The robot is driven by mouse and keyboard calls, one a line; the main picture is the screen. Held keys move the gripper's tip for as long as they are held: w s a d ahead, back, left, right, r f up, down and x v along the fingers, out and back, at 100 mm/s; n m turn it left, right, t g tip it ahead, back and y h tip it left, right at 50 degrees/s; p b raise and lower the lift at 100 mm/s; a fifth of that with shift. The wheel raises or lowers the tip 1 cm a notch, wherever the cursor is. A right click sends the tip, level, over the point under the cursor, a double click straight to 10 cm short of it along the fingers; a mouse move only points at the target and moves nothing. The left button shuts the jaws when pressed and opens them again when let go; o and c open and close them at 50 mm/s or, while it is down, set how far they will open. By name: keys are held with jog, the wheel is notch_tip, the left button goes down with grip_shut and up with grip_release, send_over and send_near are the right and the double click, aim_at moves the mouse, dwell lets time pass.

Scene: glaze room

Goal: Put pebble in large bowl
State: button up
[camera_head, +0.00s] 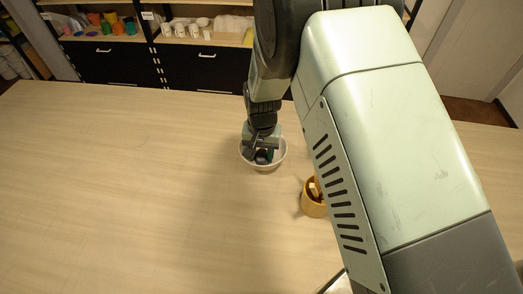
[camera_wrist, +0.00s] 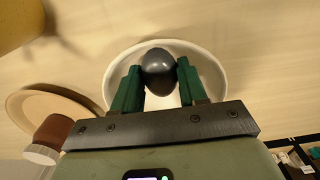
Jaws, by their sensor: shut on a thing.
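My gripper (camera_wrist: 160,82) is shut on a dark grey, rounded pebble (camera_wrist: 158,70), held between its two green fingers. The large white bowl (camera_wrist: 208,65) lies behind the pebble in the wrist view, and its rim surrounds the fingers in that picture. In the head view my gripper (camera_head: 262,155) is over the bowl (camera_head: 278,163), and the pebble shows as a dark shape inside the bowl's outline. I cannot tell whether the pebble touches the bowl.
A yellow-tan cup (camera_head: 315,208) with something brown in it stands to the right of the bowl, partly behind my arm. The wooden table (camera_head: 130,190) is clear on the left. Shelves with cups (camera_head: 185,29) stand at the back.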

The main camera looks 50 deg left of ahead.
aim_at(262, 154)
jog(key=o, duration=1.1)
jog(key=shift+c, duration=0.2)
jog(key=shift+r, duration=0.1)
notch_tip(262, 154, up, 13)
